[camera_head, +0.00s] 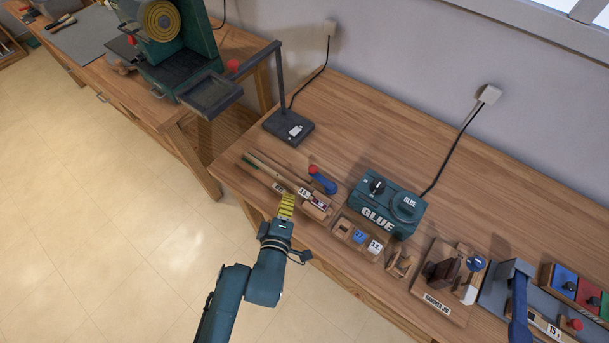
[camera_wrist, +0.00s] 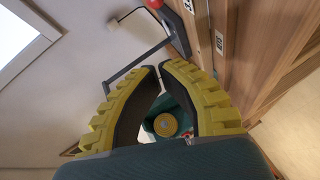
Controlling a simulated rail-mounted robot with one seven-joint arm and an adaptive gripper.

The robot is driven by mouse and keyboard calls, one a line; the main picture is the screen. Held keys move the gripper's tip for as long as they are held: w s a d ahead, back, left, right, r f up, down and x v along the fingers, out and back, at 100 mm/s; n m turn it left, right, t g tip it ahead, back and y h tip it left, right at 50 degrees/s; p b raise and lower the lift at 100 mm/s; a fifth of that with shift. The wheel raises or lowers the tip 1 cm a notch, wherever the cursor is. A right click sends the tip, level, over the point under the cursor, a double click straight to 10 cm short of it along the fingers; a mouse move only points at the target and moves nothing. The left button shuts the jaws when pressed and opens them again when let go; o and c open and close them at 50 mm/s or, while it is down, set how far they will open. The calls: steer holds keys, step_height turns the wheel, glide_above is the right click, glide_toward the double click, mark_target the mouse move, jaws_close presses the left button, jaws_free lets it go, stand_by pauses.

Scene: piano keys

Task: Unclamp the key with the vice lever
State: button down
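A blue lever arm (camera_head: 519,312) stands over a grey plate (camera_head: 493,296) at the right of the bench in the head view. A wooden key (camera_head: 545,324) labelled 15 lies beside it, partly hidden by the lever. Whether the key is clamped cannot be told. My gripper (camera_head: 286,206), with yellow fingers, is at the bench's front edge, far left of the lever. In the wrist view its fingertips (camera_wrist: 159,67) nearly meet, with nothing held between them. The lever and key are not in the wrist view.
A green glue machine (camera_head: 388,205), small wooden blocks (camera_head: 357,235) and a hammer jig (camera_head: 443,285) stand between my gripper and the lever. Long wooden keys (camera_head: 282,180) lie near my gripper. Blue and red boxes (camera_head: 579,287) are at far right. The back of the bench is mostly clear.

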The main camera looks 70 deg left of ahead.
mark_target(323, 178)
steer(key=shift+r, duration=0.1)
steer(key=b+x, duration=0.1)
steer(key=x, duration=0.9)
steer(key=shift+w+a, duration=0.1)
steer(key=shift+a, duration=0.05)
steer(key=w, duration=0.1)
steer(key=w+f+b, duration=0.1)
steer(key=shift+w+a+f, duration=0.1)
steer(key=shift+w+f, duration=0.1)
steer(key=shift+w, duration=0.1)
steer(key=shift+w+a+f+b, duration=0.15)
steer(key=shift+w+b, duration=0.15)
steer(key=shift+w, duration=0.2)
steer(key=shift+a+m+t, duration=0.2)
steer(key=shift+m+t, duration=0.1)
steer(key=shift+w+h, duration=0.1)
steer(key=shift+h, duration=0.2)
